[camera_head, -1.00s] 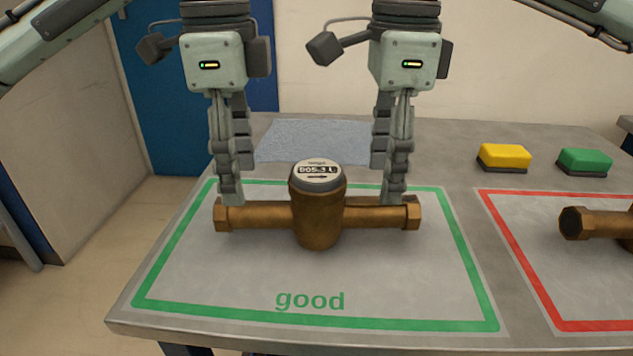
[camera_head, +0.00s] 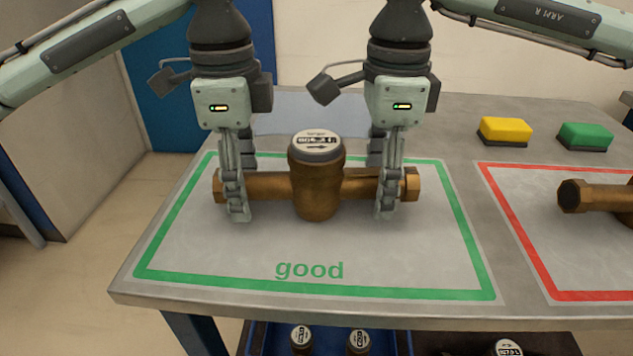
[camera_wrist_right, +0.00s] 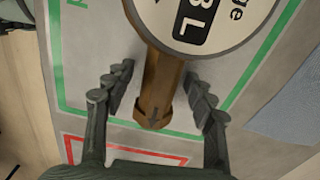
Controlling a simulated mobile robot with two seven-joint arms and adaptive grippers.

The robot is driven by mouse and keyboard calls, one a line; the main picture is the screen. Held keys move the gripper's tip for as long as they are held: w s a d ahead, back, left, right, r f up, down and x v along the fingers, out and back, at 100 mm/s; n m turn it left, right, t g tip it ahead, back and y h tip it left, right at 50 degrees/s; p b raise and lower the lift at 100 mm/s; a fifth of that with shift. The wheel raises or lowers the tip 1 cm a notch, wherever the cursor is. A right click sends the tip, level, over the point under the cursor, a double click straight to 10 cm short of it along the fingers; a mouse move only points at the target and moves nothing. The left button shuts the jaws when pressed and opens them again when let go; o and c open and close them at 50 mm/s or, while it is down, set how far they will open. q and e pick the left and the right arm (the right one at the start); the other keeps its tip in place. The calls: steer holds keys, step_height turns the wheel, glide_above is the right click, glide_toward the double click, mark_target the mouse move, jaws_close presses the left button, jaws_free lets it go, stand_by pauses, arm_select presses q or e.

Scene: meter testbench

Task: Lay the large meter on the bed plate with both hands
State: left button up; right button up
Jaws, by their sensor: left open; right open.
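The large meter (camera_head: 318,190) is a bronze body with a round grey-white dial and a pipe end on each side. It lies level inside the green "good" outline on the table, dial up. My left gripper (camera_head: 243,190) is open around the left pipe end, one finger in front, one behind. My right gripper (camera_head: 383,190) is open around the right pipe end in the same way. In the right wrist view the pipe (camera_wrist_right: 160,95) lies between the spread fingers, with gaps on both sides. I cannot make out a bed plate.
A red-outlined area (camera_head: 520,235) at right holds another bronze meter (camera_head: 595,197), partly cut off. A yellow block (camera_head: 504,130) and a green block (camera_head: 585,135) stand at the back right. A blue-grey mat (camera_head: 310,112) lies behind the meter. Several meters show below the table's front edge.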

arm_select(q)
steer(key=shift+f, duration=0.3)
arm_select(e)
steer(key=shift+f, duration=0.3)
arm_select(q)
steer(key=shift+c, duration=0.6)
arm_select(e)
steer(key=shift+c, duration=0.6)
arm_select(q)
jaws_close()
arm_select(e)
jaws_close()
arm_select(q)
steer(key=shift+r, duration=0.1)
arm_select(e)
steer(key=shift+r, duration=0.1)
